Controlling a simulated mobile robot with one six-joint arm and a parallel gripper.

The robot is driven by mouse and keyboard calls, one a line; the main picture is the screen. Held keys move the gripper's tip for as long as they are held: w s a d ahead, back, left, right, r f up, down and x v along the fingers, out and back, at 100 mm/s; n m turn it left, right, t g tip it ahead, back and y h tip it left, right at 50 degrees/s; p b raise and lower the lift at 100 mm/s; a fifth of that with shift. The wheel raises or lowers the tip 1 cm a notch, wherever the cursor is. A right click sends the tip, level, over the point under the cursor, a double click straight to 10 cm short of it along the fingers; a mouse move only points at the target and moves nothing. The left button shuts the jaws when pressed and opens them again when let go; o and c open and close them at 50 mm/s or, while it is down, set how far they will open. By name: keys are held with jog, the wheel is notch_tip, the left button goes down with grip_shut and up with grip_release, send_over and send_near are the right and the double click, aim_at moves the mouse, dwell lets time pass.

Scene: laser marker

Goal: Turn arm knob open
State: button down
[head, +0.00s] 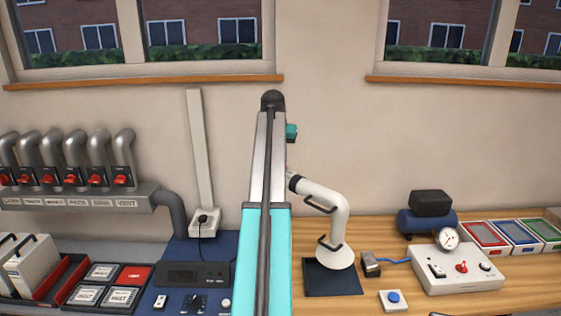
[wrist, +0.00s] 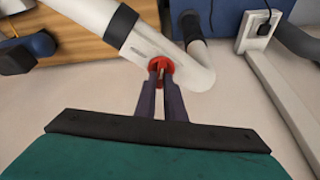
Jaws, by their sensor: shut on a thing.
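The arm knob (wrist: 160,61) is a small red knob on the side of a white jointed tube arm (wrist: 200,75) in the wrist view. My gripper (wrist: 161,71) has its two dark fingers close together at the knob, shut on it, with the fingertips hiding part of it. In the head view the white tube arm (head: 335,205) rises from a dark square mat and bends up to the left, behind my own arm. The knob and my fingers are hidden there. The knob's turned angle cannot be made out.
A white box with a gauge (head: 450,268) and red, blue and green trays (head: 524,234) stand on the wooden bench at right. A blue button box (head: 393,299) sits near the front. Pipes with red valves (head: 72,180) line the left wall. A blue compressor (head: 425,221) stands behind.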

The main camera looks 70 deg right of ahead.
jog(key=n+t+b, duration=0.1)
jog(key=n, duration=0.2)
jog(key=n+t+y, duration=0.1)
jog(key=n, duration=0.2)
jog(key=shift+s+d+f+b, duration=0.1)
jog(key=shift+s+b, duration=0.1)
jog(key=shift+b, duration=0.15)
jog(key=n+y+b, duration=0.1)
jog(key=n, duration=0.2)
jog(key=n+t+b, duration=0.1)
jog(key=n, duration=0.2)
jog(key=shift+t+y, duration=0.3)
jog(key=shift+y, duration=0.1)
jog(key=c, duration=1.8)
grip_release()
jog(key=shift+c, duration=0.2)
jog(key=shift+s+r, duration=0.1)
jog(key=shift+r, duration=0.1)
jog(key=b+v, duration=0.2)
jog(key=v, duration=1.1)
jog(key=shift+s+r+b, duration=0.2)
jog(key=shift+b, duration=0.15)
